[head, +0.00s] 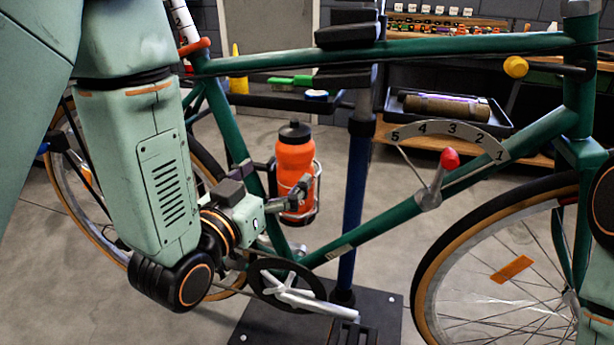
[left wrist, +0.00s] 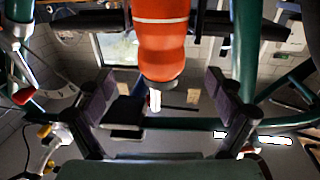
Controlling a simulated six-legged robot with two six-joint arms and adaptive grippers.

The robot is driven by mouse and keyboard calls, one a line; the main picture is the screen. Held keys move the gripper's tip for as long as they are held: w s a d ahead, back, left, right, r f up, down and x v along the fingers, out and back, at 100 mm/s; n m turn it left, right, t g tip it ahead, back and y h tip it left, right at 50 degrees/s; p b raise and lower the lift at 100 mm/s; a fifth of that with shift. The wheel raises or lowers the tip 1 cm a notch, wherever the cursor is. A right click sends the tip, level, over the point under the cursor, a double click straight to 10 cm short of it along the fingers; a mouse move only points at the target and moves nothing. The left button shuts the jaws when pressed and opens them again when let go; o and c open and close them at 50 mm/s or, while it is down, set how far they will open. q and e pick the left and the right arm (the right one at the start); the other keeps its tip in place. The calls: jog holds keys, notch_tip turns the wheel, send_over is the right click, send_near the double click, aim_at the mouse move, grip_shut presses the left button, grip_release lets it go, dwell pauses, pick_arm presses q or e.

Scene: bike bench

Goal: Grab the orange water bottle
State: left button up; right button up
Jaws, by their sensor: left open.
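The orange water bottle (head: 294,160) has a black cap and stands upright in a wire cage (head: 317,190) on the green bicycle frame (head: 385,222). My left gripper (head: 291,196) is at the bottle's lower part, with its fingers open. In the left wrist view the bottle (left wrist: 162,45) hangs into the picture from the top. My right gripper is out of view.
A blue stand post (head: 354,200) rises just right of the bottle from a dark base plate (head: 385,310). The crank (head: 300,297) is below my left gripper. A numbered dial with a red-tipped lever (head: 449,160) sits on the down tube. A tray (head: 440,112) is behind.

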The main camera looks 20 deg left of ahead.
aim_at(295, 153)
pick_arm(q)
jog(key=shift+w+a+f+b, duration=0.15)
jog(key=shift+w+a+b, duration=0.05)
jog(key=shift+w+b, duration=0.15)
jog(key=shift+w+d+b, duration=0.4)
jog(key=shift+w+b, duration=0.15)
jog(key=shift+w, duration=0.25)
jog(key=shift+w+a, duration=0.1)
jog(key=w, duration=0.1)
jog(key=w+b, duration=0.1)
jog(key=w, duration=0.1)
jog(key=w+d, duration=0.1)
jog(key=w, duration=0.1)
jog(key=shift+d+r+b, duration=0.1)
jog(key=shift+r+b, duration=0.2)
jog(key=shift+b, duration=0.1)
jog(key=shift+s+r, duration=0.1)
jog(key=c, duration=1.5)
jog(key=shift+c, duration=0.8)
